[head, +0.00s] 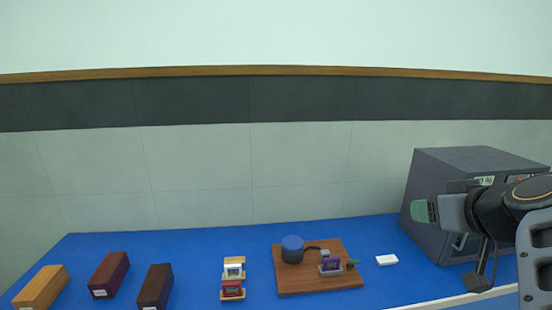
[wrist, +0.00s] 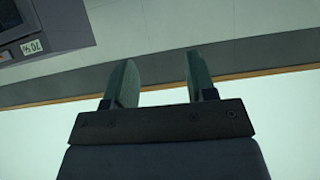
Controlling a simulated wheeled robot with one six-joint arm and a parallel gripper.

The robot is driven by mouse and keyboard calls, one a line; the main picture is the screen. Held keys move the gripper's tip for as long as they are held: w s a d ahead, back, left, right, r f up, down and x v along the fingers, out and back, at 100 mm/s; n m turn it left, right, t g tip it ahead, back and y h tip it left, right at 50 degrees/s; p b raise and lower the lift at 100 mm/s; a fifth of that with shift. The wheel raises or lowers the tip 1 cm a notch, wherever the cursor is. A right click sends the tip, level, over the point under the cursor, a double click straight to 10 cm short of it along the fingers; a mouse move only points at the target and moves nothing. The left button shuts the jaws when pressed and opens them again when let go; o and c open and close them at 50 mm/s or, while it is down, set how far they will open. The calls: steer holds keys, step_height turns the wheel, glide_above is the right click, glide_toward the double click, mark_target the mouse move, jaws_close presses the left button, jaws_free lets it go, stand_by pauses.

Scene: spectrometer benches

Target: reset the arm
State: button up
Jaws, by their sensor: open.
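My gripper (wrist: 160,85) shows in the wrist view with its two greenish fingers apart and nothing between them. Behind the fingers are the wall and its wooden rail. In the head view my gripper (head: 424,210) is at the right, raised above the blue bench, in front of the dark grey spectrometer box (head: 470,163). My arm comes in from the right edge. Part of the grey box also shows at the top left of the wrist view (wrist: 58,22), with a small label on it.
On the blue bench (head: 190,250) stand an orange-brown block (head: 40,286), a dark red block (head: 109,274) and a dark brown block (head: 155,286). Two small holders (head: 233,280) sit mid-bench.

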steer(key=s+a+f+g+b, duration=0.1)
steer(key=a+f, duration=0.3)
steer(key=f, duration=0.5)
steer(key=s+a+f+g+h+b, duration=0.1)
steer(key=a+f+g, duration=0.3)
steer(key=f, duration=0.6)
steer(key=s+a+f+g+b, duration=0.2)
steer(key=s+a+f+g, duration=0.1)
steer(key=f, duration=0.7)
steer(key=shift+s+a+f+m, duration=0.2)
steer(key=shift+a+m, duration=0.2)
steer(key=shift+a, duration=0.35)
steer(key=shift+r, duration=0.15)
